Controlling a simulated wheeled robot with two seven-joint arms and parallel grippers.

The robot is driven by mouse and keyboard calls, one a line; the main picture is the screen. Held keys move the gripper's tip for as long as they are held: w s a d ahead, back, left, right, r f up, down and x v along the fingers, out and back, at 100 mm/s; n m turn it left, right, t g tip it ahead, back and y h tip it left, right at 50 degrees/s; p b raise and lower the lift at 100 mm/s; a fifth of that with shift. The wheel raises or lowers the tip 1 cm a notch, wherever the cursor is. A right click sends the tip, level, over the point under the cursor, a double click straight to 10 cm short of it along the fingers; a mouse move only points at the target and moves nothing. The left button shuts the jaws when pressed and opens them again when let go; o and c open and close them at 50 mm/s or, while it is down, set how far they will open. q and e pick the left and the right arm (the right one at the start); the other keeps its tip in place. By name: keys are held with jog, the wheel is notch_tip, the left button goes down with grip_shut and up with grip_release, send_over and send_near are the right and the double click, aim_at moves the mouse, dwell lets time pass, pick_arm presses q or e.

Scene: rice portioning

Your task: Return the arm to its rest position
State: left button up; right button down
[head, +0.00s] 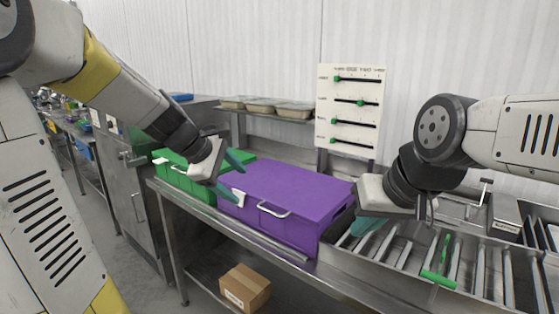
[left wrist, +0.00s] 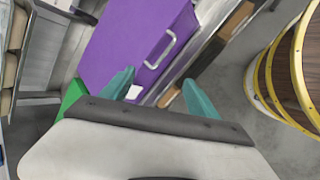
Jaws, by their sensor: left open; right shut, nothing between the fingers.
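My left gripper (head: 238,178) is at the left end of the purple lidded box (head: 285,190), in front of the green box (head: 175,165). Its teal fingers are apart with nothing between them. In the left wrist view its fingers (left wrist: 160,95) are open, with the purple box (left wrist: 125,40) beyond them. My right gripper (head: 368,225) is shut and empty beside the right end of the purple box, close to the metal rack. Its teal fingers are partly hidden behind its own body.
The boxes stand on a metal counter (head: 265,250). A slider panel (head: 349,108) and a shelf of trays (head: 265,106) are behind. A cardboard box (head: 245,287) sits below.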

pick_arm(q)
jog(key=s+a+m+y, duration=0.2)
jog(key=s+m+y, duration=0.1)
jog(key=s+m, duration=1.2)
jog(key=s, duration=0.4)
jog(key=shift+s+r+m, duration=0.25)
jog(key=shift+r+m, duration=0.05)
jog(key=shift+r, duration=0.1)
jog(key=shift+o, duration=0.4)
jog(key=shift+a, duration=0.1)
